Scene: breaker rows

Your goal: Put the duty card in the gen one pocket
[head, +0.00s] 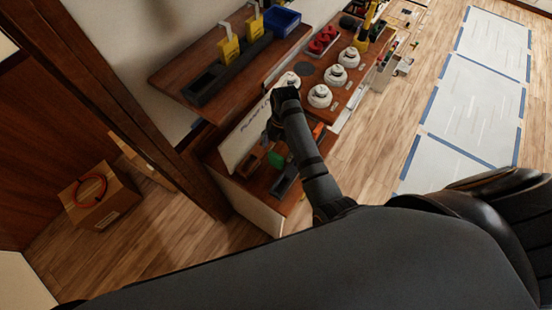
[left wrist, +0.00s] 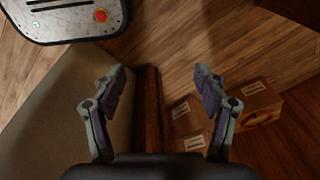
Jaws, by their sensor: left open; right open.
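Two yellow cards with white tops (head: 228,50) (head: 254,24) stand in a long black rack (head: 203,87) on the upper wooden shelf. The rack's left end looks empty. I cannot read any labels, so I cannot tell which is the duty card or which place is the gen one pocket. My right gripper (head: 284,98) is over the lower bench, in front of a white sign board, right of and below the rack; its fingers are hard to make out. My left gripper (left wrist: 162,78) is open and empty in the left wrist view, over the floor, away from the shelf.
A blue bin (head: 280,20) is on the upper shelf. The lower bench holds several white round devices (head: 320,96), red parts (head: 323,40) and a white sign board (head: 245,135). Cardboard boxes (head: 101,197) stand on the floor, also in the left wrist view (left wrist: 188,120). Blue-edged floor panels (head: 460,100) lie right.

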